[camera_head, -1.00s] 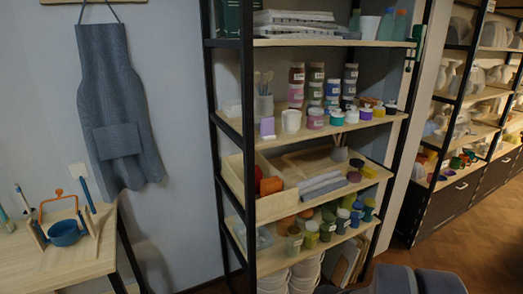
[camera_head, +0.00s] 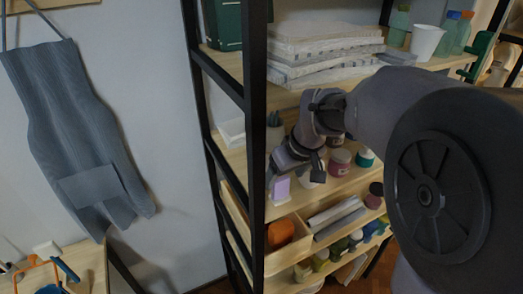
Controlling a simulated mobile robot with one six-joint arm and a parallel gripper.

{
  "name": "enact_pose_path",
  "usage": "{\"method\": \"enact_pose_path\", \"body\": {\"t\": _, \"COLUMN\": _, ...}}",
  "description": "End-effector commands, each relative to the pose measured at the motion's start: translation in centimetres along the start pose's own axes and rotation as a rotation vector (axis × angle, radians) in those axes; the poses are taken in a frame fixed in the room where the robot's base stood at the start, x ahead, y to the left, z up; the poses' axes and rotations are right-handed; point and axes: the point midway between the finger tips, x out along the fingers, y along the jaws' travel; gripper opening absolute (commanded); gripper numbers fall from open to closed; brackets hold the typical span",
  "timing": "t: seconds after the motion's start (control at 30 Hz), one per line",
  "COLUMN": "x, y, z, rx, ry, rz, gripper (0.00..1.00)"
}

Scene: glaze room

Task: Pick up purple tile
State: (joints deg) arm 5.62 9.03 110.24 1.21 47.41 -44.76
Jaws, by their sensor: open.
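The purple tile (camera_head: 281,190) stands upright near the left front of the middle shelf. It is a small lilac piece, close to the rack's front post. My gripper (camera_head: 295,170) has reached over this shelf from the right and points down, just above and beside the tile. Its jaws are open. The fingers are small and dark here, so I cannot tell whether either touches the tile. The tile's upper edge is close to the left finger.
The shelf above holds stacked pale slabs (camera_head: 325,45) and a white cup (camera_head: 426,42). Glaze jars, including a crimson one (camera_head: 339,162), stand right of my gripper. A black post (camera_head: 256,120) rises left of the tile. An orange object (camera_head: 280,233) lies in a wooden box below.

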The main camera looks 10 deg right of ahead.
Motion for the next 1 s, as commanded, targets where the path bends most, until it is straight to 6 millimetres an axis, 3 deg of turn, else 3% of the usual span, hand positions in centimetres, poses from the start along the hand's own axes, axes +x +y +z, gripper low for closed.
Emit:
{"method": "enact_pose_path", "body": {"t": 0.33, "x": 5.6, "y": -0.6, "z": 0.4, "rx": 0.0, "ry": -0.002, "rz": -0.001, "gripper": 0.75}}
{"method": "enact_pose_path", "body": {"t": 0.6, "x": 6.0, "y": -0.6, "z": 0.3, "rx": 0.0, "ry": 0.0, "rz": 0.001, "gripper": 0.73}}
{"method": "enact_pose_path", "body": {"t": 0.93, "x": 6.0, "y": -0.6, "z": 0.3, "rx": 0.0, "ry": 0.0, "rz": 0.0, "gripper": 0.08}}
{"method": "enact_pose_path", "body": {"t": 1.0, "x": 5.9, "y": -0.6, "z": 0.3, "rx": 0.0, "ry": 0.0, "rz": 0.0, "gripper": 0.04}}
